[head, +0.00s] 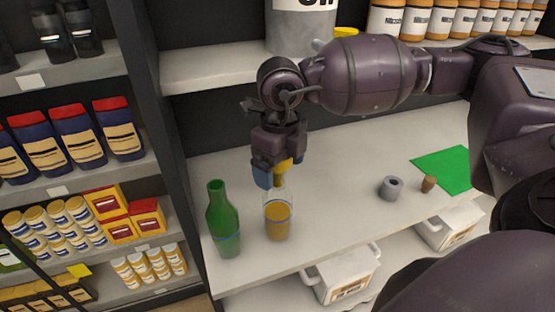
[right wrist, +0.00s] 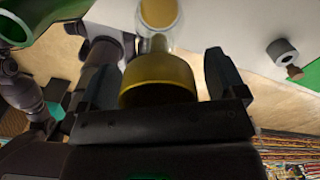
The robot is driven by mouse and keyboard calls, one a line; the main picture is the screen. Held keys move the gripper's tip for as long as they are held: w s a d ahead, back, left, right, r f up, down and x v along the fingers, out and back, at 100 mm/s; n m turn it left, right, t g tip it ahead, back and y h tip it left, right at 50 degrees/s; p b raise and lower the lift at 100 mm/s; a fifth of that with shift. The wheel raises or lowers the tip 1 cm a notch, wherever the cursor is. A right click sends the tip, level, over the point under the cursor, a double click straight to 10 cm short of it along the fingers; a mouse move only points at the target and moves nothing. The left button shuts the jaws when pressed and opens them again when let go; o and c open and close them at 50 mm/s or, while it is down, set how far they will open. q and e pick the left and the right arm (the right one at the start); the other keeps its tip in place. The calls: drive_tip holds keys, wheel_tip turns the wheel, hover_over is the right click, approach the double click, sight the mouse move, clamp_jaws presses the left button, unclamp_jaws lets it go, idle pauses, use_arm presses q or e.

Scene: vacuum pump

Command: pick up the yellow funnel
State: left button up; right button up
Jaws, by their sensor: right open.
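The yellow funnel (head: 282,168) stands at the mouth of a clear bottle (head: 278,215) holding amber liquid. The funnel is partly hidden by my right gripper (head: 277,173) in the head view. In the right wrist view the funnel's wide rim (right wrist: 158,80) lies between the two spread fingers of my right gripper (right wrist: 162,82). The fingers are open, one on each side of the funnel, with gaps visible. The bottle (right wrist: 160,18) shows beyond the funnel. I cannot make out my left gripper in either view.
A green bottle (head: 222,222) stands close to the left of the clear bottle. A grey ring (head: 391,188), a small brown stopper (head: 428,184) and a green mat (head: 446,169) are to the right. Stocked shelves border the left. The bench middle is clear.

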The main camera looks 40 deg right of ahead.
drive_tip(key=c, duration=1)
drive_tip(key=shift+r, duration=0.15)
